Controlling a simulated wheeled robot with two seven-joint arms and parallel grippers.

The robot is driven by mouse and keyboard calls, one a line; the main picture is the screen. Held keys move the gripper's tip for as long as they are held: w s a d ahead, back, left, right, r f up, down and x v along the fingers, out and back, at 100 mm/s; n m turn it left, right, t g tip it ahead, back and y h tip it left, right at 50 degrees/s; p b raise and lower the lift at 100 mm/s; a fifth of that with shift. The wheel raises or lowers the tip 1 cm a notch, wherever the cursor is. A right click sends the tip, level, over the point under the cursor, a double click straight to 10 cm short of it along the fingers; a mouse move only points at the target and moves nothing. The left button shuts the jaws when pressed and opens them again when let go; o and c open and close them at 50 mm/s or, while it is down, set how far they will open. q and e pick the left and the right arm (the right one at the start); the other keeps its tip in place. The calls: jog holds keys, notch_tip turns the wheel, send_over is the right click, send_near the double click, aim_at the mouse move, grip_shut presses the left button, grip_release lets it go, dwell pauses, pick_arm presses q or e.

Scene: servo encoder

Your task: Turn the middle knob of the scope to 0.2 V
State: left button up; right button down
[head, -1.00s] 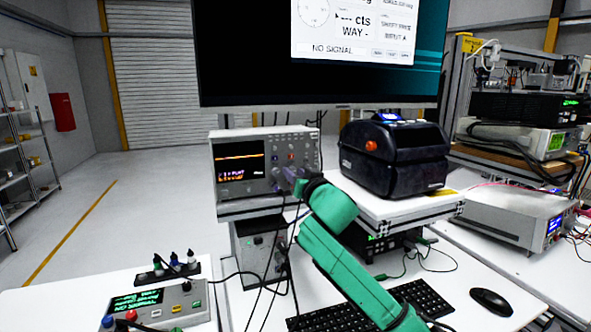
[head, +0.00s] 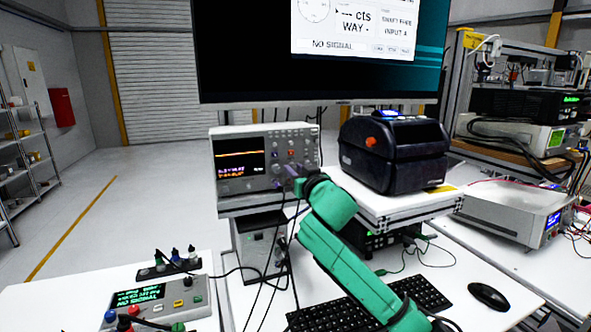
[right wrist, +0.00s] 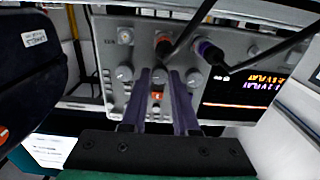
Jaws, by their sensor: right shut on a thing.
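The scope (head: 285,136) stands on a raised shelf below the monitor, its lit screen (head: 238,160) showing an orange trace and small text I cannot read. Its front panel also fills much of the right wrist view (right wrist: 225,45), seen upside down. There, the middle knob (right wrist: 158,77) is in a row of three, with one knob (right wrist: 124,73) to the left and one (right wrist: 193,77) to the right. My right gripper (right wrist: 158,74) has its two purple fingers on either side of the middle knob, shut on it. In the head view my right gripper (head: 291,179) is at the lower right of the panel. My left gripper is out of view.
Two cables with dark plugs (right wrist: 207,49) cross the panel close to the fingers. A black printer-like device (head: 395,155) stands right of the scope. A keyboard (head: 420,295), a mouse (head: 490,296) and a small tester box (head: 190,297) lie below.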

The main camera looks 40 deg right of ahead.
jog(key=n+p, duration=0.1)
jog(key=n, duration=0.3)
jog(key=shift+n, duration=0.3)
jog(key=shift+n+p, duration=0.9)
jog(key=shift+n, duration=1.6)
jog(key=c, duration=0.9)
grip_release()
jog(key=shift+c, duration=0.2)
jog(key=shift+f, duration=0.1)
